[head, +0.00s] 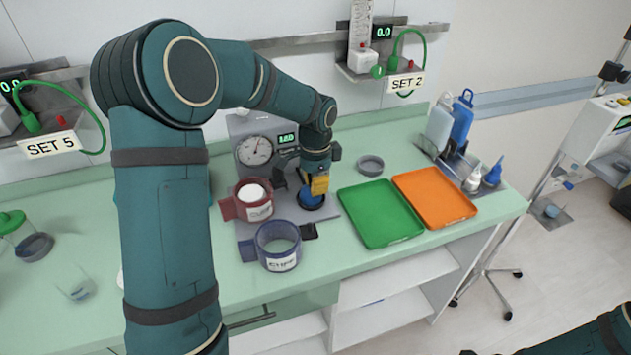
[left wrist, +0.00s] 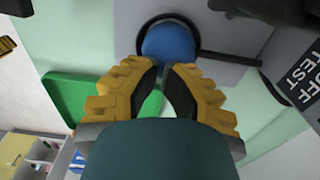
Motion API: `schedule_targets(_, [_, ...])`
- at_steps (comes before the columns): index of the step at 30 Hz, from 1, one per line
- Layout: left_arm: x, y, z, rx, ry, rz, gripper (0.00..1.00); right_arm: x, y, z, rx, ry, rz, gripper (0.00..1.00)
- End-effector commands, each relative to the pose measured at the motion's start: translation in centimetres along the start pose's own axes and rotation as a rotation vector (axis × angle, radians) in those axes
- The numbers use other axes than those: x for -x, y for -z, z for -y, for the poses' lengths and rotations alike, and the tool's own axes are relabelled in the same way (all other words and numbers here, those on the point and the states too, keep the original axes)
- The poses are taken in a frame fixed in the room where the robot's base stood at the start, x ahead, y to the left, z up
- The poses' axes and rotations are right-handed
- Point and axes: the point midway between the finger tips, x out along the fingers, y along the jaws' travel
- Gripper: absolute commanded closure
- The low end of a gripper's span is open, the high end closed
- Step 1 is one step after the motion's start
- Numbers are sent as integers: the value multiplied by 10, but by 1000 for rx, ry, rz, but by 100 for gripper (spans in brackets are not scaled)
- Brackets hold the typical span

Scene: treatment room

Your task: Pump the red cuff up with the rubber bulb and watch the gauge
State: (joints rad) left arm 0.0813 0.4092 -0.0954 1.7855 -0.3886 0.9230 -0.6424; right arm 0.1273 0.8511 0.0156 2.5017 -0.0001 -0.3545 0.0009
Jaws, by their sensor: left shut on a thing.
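The red cuff (head: 232,209) is a ring with a white label, around a white round piece, on the grey unit's base. The gauge (head: 256,150) is a round white dial on the grey housing, with a green digital display (head: 286,138) beside it, perhaps reading 180. The needle's exact value is too small to read. The rubber bulb (head: 311,200) is blue, in a dark ring on the base. My left gripper (head: 315,188), with yellow fingers, is shut on it from above. The bulb also shows at the fingertips in the left wrist view (left wrist: 170,45). My right gripper is out of view.
A blue-grey cuff (head: 291,263) stands in front of the red one. A green tray (head: 380,212) and an orange tray (head: 434,197) lie to the right. Bottles (head: 461,118) stand behind them. A grey ring (head: 370,165) lies behind the green tray.

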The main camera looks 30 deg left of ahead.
Motion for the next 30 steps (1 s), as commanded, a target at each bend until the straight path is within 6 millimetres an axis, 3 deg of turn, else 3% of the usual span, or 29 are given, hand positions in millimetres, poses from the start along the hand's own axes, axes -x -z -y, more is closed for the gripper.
schedule_targets(8, [10,1,-3,-1,-5,3,100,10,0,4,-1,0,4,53])
schedule_targets(15, [46,8,-6,0,-1,0,100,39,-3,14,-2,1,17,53])
schedule_targets(24, [108,9,-5,-1,2,-2,100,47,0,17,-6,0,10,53])
schedule_targets(30, [133,8,-5,0,1,-1,100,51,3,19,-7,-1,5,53])
